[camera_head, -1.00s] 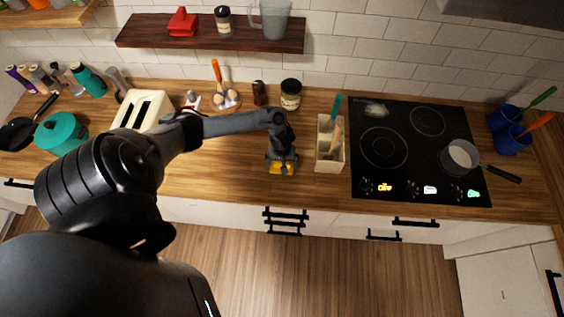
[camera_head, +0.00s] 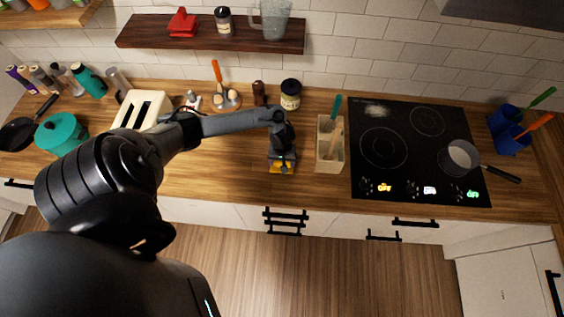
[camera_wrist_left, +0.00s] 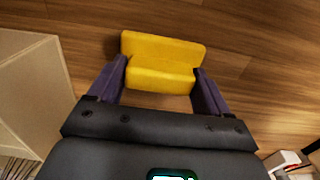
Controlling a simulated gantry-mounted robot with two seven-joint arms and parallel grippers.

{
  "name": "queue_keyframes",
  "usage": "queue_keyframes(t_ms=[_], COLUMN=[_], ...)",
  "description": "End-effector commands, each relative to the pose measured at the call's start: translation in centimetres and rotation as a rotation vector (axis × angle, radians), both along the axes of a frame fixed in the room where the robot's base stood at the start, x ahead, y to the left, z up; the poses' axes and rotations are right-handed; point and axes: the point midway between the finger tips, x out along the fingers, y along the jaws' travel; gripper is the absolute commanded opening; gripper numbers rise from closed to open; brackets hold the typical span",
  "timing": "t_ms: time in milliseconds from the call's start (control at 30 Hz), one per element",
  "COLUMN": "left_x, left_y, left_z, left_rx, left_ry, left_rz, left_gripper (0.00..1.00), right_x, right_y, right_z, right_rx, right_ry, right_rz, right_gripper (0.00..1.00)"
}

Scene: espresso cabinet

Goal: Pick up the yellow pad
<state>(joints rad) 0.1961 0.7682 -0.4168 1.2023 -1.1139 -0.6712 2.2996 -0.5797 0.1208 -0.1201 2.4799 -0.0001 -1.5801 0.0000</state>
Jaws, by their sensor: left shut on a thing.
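The yellow pad (camera_wrist_left: 162,62) is between the two purple fingers of my left gripper (camera_wrist_left: 160,85) in the left wrist view, with one finger at each end. In the head view only a small part of the yellow pad (camera_head: 279,170) shows under my left gripper (camera_head: 282,164), at the front of the wooden counter. The gripper is shut on the pad. Whether the pad touches the counter or is just above it I cannot tell. My right gripper is not in view.
A light utensil holder (camera_head: 330,155) stands close to the right of the gripper, with the black cooktop (camera_head: 400,145) beyond it. A jar (camera_head: 290,95) stands behind. The counter (camera_head: 215,175) to the left is clear.

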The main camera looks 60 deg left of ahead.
Motion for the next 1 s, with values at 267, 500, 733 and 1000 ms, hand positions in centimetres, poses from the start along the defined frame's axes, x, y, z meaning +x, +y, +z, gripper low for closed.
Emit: queue_keyframes(t_ms=[267,500,733,1000], left_x=[-0.2,-0.6,-0.9,-1.2], left_y=[-2.0,-6.9,-10.0,-11.5], left_z=[4.2,7.1,9.1,9.8], left_rx=[-0.002,-0.002,0.0,0.001], left_ry=[-0.001,-0.002,-0.001,-0.001], left_rz=[-0.006,-0.004,-0.002,0.0], left_gripper=[0.48,0.48,0.48,0.48], right_x=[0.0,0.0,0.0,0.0], right_y=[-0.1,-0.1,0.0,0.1], right_z=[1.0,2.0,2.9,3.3], right_rx=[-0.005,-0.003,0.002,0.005], right_ry=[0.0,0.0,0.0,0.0], right_rz=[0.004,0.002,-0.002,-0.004], right_gripper=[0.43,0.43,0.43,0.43])
